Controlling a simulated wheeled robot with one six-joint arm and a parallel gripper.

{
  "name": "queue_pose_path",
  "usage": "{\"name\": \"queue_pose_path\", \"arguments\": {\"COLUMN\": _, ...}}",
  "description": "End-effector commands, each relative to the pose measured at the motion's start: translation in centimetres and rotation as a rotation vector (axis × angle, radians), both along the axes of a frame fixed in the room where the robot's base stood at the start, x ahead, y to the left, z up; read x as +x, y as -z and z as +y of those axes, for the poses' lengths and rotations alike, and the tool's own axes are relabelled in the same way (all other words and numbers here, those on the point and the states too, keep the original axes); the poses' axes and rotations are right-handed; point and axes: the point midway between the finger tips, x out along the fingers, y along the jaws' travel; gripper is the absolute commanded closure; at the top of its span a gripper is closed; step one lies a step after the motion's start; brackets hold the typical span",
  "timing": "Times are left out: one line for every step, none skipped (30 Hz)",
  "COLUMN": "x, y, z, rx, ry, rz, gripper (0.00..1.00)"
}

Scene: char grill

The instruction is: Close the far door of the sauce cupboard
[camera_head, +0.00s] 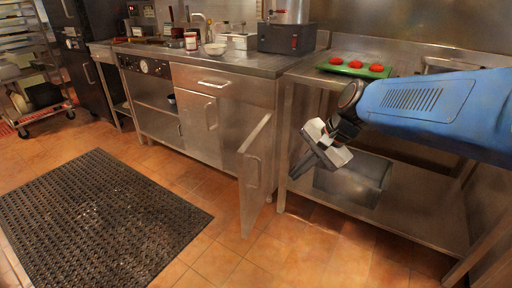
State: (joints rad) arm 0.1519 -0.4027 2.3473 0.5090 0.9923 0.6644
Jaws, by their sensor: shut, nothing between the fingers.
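The steel sauce cupboard is built into a counter (228,66) in the middle of the head view. Its right-hand door (257,190) stands swung out toward me, with a vertical bar handle (252,170) on it. The door to its left (196,128) lies about flush with the front and has its own handle. I cannot tell for sure which one is the far door. My gripper (309,163) is shut and empty, to the right of the open door and apart from it, in front of the steel table. The cupboard's inside is mostly hidden.
A black rubber mat (90,220) lies on the tiled floor at left. A steel table (420,215) with a lower shelf and a metal bin (350,182) stands at right. A green tray (355,69) of red items is on top. Floor before the cupboard is clear.

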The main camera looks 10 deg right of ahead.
Motion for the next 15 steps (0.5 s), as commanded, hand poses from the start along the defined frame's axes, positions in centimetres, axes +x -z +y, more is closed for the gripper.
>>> {"name": "queue_pose_path", "arguments": {"x": 1.6, "y": 0.0, "z": -0.1, "rx": 0.056, "ry": 0.074, "rz": 0.035, "gripper": 1.00}}
{"name": "queue_pose_path", "arguments": {"x": 2.5, "y": -0.1, "z": 0.0, "rx": 0.092, "ry": 0.121, "rz": 0.053, "gripper": 1.00}}
{"name": "queue_pose_path", "arguments": {"x": 3.7, "y": -0.1, "z": 0.0, "rx": 0.140, "ry": 0.183, "rz": 0.081, "gripper": 1.00}}
{"name": "queue_pose_path", "arguments": {"x": 4.7, "y": -0.2, "z": 0.0, "rx": 0.177, "ry": 0.231, "rz": 0.102, "gripper": 1.00}}
{"name": "queue_pose_path", "arguments": {"x": 5.6, "y": -0.3, "z": -0.1, "rx": 0.214, "ry": 0.278, "rz": 0.123, "gripper": 1.00}}
{"name": "queue_pose_path", "arguments": {"x": 6.9, "y": -0.3, "z": -0.2, "rx": 0.262, "ry": 0.340, "rz": 0.153, "gripper": 1.00}}
{"name": "queue_pose_path", "arguments": {"x": 7.9, "y": -0.4, "z": -0.3, "rx": 0.299, "ry": 0.386, "rz": 0.175, "gripper": 1.00}}
{"name": "queue_pose_path", "arguments": {"x": 8.8, "y": -0.4, "z": -0.4, "rx": 0.336, "ry": 0.433, "rz": 0.197, "gripper": 1.00}}
{"name": "queue_pose_path", "arguments": {"x": 10.1, "y": -0.4, "z": -0.6, "rx": 0.384, "ry": 0.493, "rz": 0.228, "gripper": 1.00}}
{"name": "queue_pose_path", "arguments": {"x": 11.0, "y": -0.4, "z": -0.8, "rx": 0.418, "ry": 0.536, "rz": 0.249, "gripper": 1.00}}
{"name": "queue_pose_path", "arguments": {"x": 11.9, "y": -0.4, "z": -1.0, "rx": 0.451, "ry": 0.577, "rz": 0.270, "gripper": 1.00}}
{"name": "queue_pose_path", "arguments": {"x": 13.1, "y": -0.4, "z": -1.3, "rx": 0.494, "ry": 0.630, "rz": 0.298, "gripper": 1.00}}
{"name": "queue_pose_path", "arguments": {"x": 13.8, "y": -0.4, "z": -1.5, "rx": 0.523, "ry": 0.665, "rz": 0.316, "gripper": 1.00}}
{"name": "queue_pose_path", "arguments": {"x": 14.6, "y": -0.4, "z": -1.7, "rx": 0.551, "ry": 0.698, "rz": 0.334, "gripper": 1.00}}
{"name": "queue_pose_path", "arguments": {"x": 15.4, "y": -0.4, "z": -1.9, "rx": 0.582, "ry": 0.736, "rz": 0.356, "gripper": 1.00}}
